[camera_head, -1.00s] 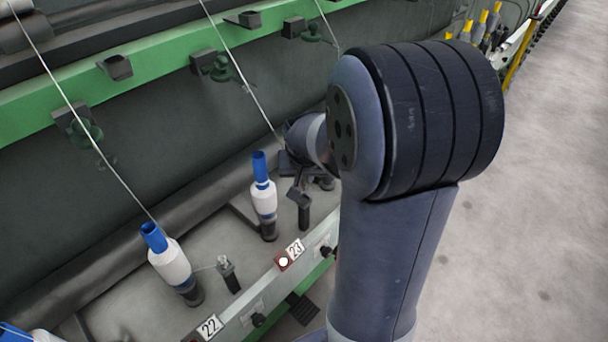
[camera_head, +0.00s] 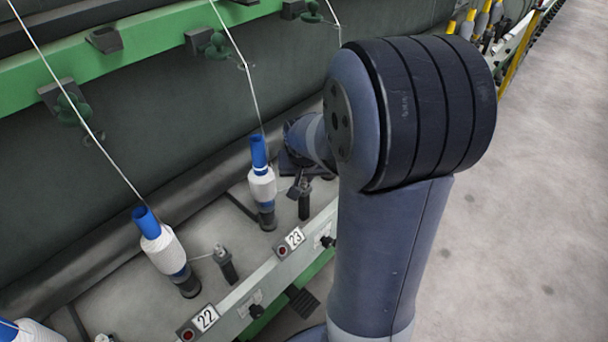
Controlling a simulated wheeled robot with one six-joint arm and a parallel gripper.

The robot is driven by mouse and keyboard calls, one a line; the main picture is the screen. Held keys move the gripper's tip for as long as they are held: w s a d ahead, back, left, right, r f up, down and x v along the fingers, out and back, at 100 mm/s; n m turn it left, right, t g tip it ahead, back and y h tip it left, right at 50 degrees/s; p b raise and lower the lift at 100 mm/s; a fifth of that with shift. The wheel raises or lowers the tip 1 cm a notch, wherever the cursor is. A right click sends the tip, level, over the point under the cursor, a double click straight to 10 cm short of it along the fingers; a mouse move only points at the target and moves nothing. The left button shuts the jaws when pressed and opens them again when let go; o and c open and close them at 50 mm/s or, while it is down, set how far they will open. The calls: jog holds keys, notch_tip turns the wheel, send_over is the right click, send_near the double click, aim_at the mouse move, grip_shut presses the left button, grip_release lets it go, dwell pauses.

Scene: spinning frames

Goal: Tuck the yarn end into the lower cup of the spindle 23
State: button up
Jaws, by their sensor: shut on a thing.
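Spindle 23 (camera_head: 267,216) stands upright left of my wrist. It carries a blue tube (camera_head: 258,150) with a white yarn package (camera_head: 262,187) around it. Its dark lower part shows below the package, but I cannot make out the lower cup clearly. A yarn (camera_head: 243,66) runs down from the green rail to the top of the blue tube. My gripper (camera_head: 298,188) is low, just right of spindle 23 and partly hidden by my wrist. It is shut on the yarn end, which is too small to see.
The neighbouring spindle 22 (camera_head: 181,276) has its own blue tube and white package. Number plates 23 (camera_head: 295,238) and 22 (camera_head: 206,318) sit on the front rail. A dark post (camera_head: 305,205) stands close beside my gripper. The floor at right is clear.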

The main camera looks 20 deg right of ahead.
jog(key=o, duration=0.8)
jog(key=shift+c, duration=0.2)
jog(key=shift+r, duration=0.1)
jog(key=p+v, duration=0.2)
jog(key=v, duration=0.8)
jog(key=shift+s+r, duration=0.25)
jog(key=shift+r, duration=0.05)
